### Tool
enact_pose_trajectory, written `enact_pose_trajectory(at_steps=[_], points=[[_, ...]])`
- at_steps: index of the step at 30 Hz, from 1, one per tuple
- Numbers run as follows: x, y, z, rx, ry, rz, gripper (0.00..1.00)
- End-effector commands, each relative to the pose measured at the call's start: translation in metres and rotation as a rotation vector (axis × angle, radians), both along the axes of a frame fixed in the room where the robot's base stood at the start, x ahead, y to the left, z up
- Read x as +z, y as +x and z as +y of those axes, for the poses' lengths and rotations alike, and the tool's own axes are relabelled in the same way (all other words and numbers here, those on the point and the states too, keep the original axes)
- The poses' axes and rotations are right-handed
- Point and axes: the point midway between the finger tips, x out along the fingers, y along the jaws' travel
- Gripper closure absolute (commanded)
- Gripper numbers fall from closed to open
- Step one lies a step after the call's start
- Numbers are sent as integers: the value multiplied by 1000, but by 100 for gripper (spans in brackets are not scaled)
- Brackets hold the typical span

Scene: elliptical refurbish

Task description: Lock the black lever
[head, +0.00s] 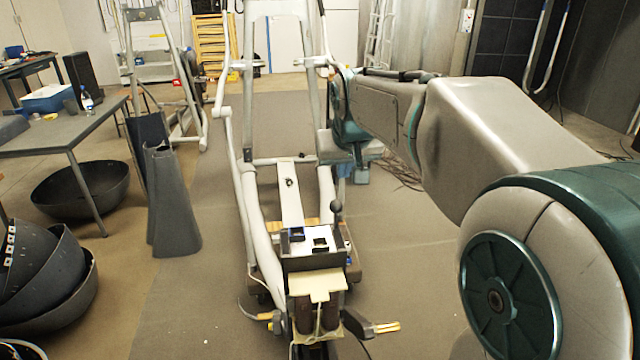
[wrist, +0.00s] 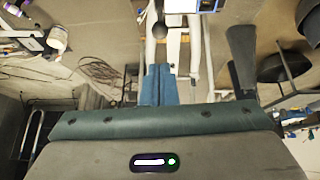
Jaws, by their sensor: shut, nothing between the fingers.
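The black lever (head: 336,207) is a short stalk with a dark round knob, on the right side of the block at the rear of the elliptical frame (head: 290,195). In the wrist view a dark round knob (wrist: 159,30), which looks like the same lever, shows above the fingertips. My gripper (head: 345,172) is beyond the lever in the head view, near the frame's right tube, and apart from the knob. In the wrist view its blue fingers (wrist: 165,70) are together and empty. The lever's base is partly hidden by the block.
A grey table (head: 70,130) and large dark bowls (head: 45,275) stand at the left. A dark upright panel (head: 170,205) stands left of the frame. Cables (head: 400,172) lie on the floor behind my arm. The floor right of the frame is mostly clear.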

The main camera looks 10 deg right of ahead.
Motion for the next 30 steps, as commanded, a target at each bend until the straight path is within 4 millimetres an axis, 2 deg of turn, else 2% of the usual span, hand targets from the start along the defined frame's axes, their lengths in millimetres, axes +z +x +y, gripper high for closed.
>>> enact_pose_trajectory(at_steps=[1,3,6,19,23,30], points=[[1,14,0,1,2,-16,100],[6,26,-1,1,5,-33,100],[10,35,-1,3,8,-46,100],[9,38,0,3,8,-48,100],[-4,46,-1,4,9,-45,100],[-46,73,-2,4,10,-43,100]])
